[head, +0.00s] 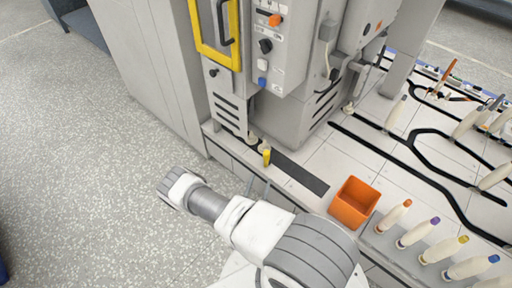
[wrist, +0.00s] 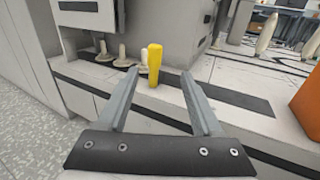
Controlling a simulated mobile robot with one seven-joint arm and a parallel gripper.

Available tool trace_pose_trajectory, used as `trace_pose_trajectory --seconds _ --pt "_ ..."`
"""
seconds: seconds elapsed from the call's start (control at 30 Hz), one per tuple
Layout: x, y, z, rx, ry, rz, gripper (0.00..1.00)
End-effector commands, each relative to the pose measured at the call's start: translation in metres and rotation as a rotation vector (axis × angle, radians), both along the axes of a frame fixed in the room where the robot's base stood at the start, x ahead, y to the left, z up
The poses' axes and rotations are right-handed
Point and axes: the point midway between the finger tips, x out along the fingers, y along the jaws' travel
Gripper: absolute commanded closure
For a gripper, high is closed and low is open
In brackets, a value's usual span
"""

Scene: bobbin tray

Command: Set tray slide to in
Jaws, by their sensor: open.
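A yellow upright peg-like handle (head: 266,155) stands at the front edge of the white bench, by the foot of the grey machine. It also shows in the wrist view (wrist: 154,63), just beyond and between my fingertips. My gripper (wrist: 159,74) is open and empty, with its fingers pointing at the yellow handle and apart from it. In the head view my gripper (head: 260,182) is partly hidden by my arm. I cannot clearly tell which part is the tray slide; a dark flat strip (head: 302,174) runs along the bench beside the handle.
The grey machine (head: 300,105) with a yellow-framed door (head: 204,50) rises behind the handle. Pale bobbins (wrist: 121,57) stand left of it. An orange bin (head: 355,200) and several colour-tipped bobbins (head: 415,232) are at right. The floor at left is clear.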

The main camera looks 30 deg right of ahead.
Motion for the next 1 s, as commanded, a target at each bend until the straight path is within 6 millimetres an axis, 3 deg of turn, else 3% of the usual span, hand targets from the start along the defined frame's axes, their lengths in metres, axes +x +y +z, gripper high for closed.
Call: trace_pose_trajectory --seconds 0.27,0.8,1.0 --pt "0.014 -0.01 -0.005 -0.007 0.009 0.029 0.33" --pt "0.097 -0.09 -0.006 -0.006 0.007 0.026 0.33" --pt "0.118 -0.109 -0.005 -0.004 0.008 0.027 0.33"
